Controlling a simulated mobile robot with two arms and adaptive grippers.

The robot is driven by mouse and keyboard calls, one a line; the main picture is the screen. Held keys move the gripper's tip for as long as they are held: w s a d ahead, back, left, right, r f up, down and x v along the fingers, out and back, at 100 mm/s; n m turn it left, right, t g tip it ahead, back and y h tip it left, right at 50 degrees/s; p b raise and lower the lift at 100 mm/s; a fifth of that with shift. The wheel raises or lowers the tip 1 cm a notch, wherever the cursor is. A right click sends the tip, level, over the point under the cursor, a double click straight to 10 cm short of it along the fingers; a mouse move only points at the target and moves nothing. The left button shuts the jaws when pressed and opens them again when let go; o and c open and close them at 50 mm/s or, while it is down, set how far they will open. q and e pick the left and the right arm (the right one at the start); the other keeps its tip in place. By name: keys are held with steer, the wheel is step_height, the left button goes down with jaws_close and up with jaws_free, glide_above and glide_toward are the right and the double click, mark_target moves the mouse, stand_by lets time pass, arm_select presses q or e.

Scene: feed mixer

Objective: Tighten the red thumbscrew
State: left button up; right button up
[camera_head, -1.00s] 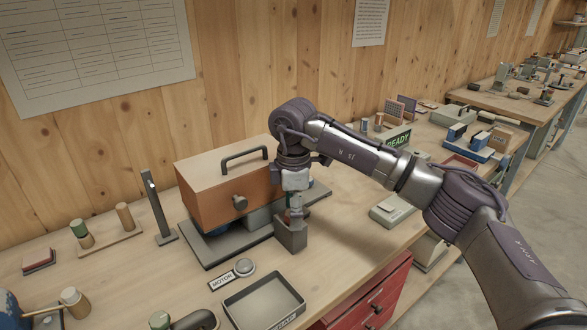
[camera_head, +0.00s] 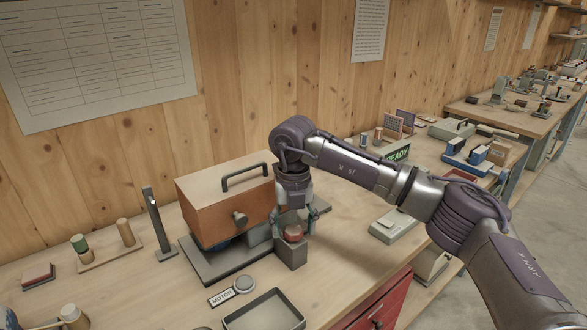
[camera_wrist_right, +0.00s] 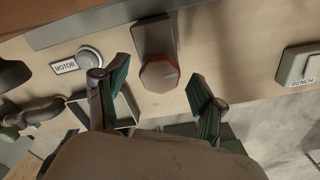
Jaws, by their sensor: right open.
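The red thumbscrew (camera_head: 293,233) sits on top of a small grey block (camera_head: 291,254) at the front right corner of the feed mixer (camera_head: 226,205). In the right wrist view its red, faceted head (camera_wrist_right: 160,74) lies between the fingertips. My right gripper (camera_head: 292,223) points down over it with its fingers spread. In the right wrist view the open fingers (camera_wrist_right: 157,83) stand on both sides of the head with gaps, apart from it. My left gripper is in neither current view.
A round button with a MOTOR label (camera_head: 221,298) lies on the bench in front of the mixer. An open grey tray (camera_head: 264,313) is at the front edge. A green READY sign (camera_head: 397,153) stands behind my right arm. Bare bench lies right of the block.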

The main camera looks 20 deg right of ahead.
mark_target(294, 229)
steer(key=n+p, duration=0.1)
steer(key=n, duration=0.5)
steer(key=n+p, duration=0.1)
steer(key=n, duration=0.3)
steer(key=shift+r+n, duration=0.1)
steer(key=shift+n, duration=0.3)
steer(key=n+p, duration=0.2)
steer(key=n, duration=0.4)
steer(key=n+p, duration=0.2)
steer(key=n, duration=0.2)
steer(key=shift+r+n, duration=0.1)
steer(key=shift+n, duration=0.2)
steer(key=n+p, duration=0.6)
steer(key=n, duration=0.2)
steer(key=shift+r+n, duration=0.15)
steer(key=shift+n, duration=0.15)
steer(key=n+p, duration=0.7)
steer(key=shift+p, duration=0.4)
steer(key=shift+w+r+n+b, duration=0.15)
steer(key=shift+n+b, duration=0.15)
steer(key=shift+b, duration=0.4)
step_height(294, 229, up, 13)
steer(key=b, duration=0.4)
